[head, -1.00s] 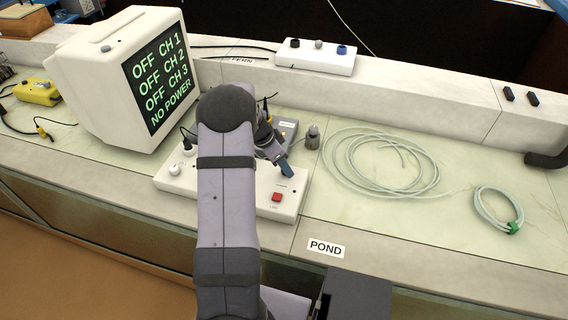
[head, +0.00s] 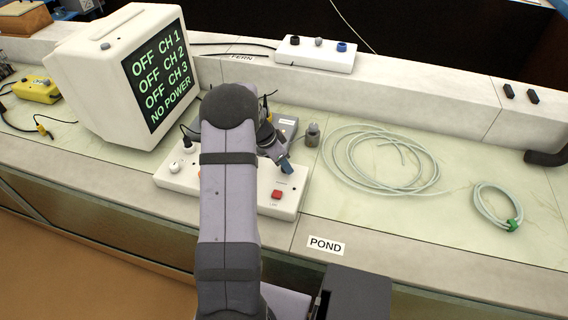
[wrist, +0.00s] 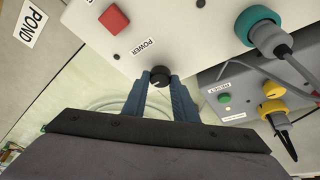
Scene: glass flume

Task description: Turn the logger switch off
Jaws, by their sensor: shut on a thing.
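A white control box (head: 288,207) stands on the bench, partly hidden by my arm. In the wrist view a round black knob (wrist: 160,76) with a pale pointer line sits on it beside a label reading POWER (wrist: 144,47). My gripper (wrist: 160,80) is shut on this knob, one blue finger on each side. In the head view my gripper (head: 285,166) is at the box's right end and hides the knob. A red square button (head: 276,195) is close by; it also shows in the wrist view (wrist: 113,18). The monitor (head: 160,75) reads OFF for CH 1, CH 2, CH 3 and NO POWER.
A grey box (wrist: 212,84) with a green button and yellow plug stands close beside the white box. A small grey bottle-shaped thing (head: 312,137) is right of my gripper. Coiled clear tubes (head: 430,185) lie further right. The bench near the POND label (head: 325,246) is clear.

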